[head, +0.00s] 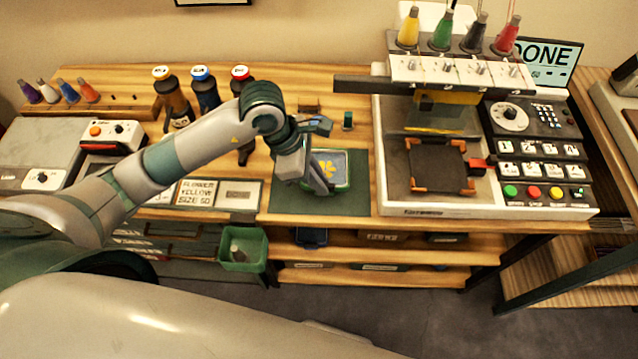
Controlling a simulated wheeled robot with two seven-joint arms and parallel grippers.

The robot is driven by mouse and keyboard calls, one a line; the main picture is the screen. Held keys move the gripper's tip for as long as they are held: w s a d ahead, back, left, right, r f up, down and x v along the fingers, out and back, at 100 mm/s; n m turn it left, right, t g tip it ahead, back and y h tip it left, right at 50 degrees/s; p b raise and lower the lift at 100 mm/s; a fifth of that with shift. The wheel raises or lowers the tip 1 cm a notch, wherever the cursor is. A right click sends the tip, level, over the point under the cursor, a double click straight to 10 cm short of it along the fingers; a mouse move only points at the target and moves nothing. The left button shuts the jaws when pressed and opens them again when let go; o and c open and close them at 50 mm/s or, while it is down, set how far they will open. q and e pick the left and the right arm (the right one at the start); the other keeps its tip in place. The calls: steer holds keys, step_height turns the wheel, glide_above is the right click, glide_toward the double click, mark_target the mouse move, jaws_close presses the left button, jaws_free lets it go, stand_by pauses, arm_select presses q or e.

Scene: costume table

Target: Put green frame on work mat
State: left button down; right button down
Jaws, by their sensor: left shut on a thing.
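My right gripper is not in view.
An embroidery machine (437,208) with coloured thread cones stands right of the mat. Three bottles (205,90) stand behind my arm. A card reading flower yellow size 60 (196,193) lies left of the mat. A green bin (243,250) hangs below the table edge.

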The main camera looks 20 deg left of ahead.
arm_select(q)
steer(key=shift+f, duration=1.15)
steer(key=shift+f, duration=0.15)
steer(key=c, duration=1.8)
jaws_free()
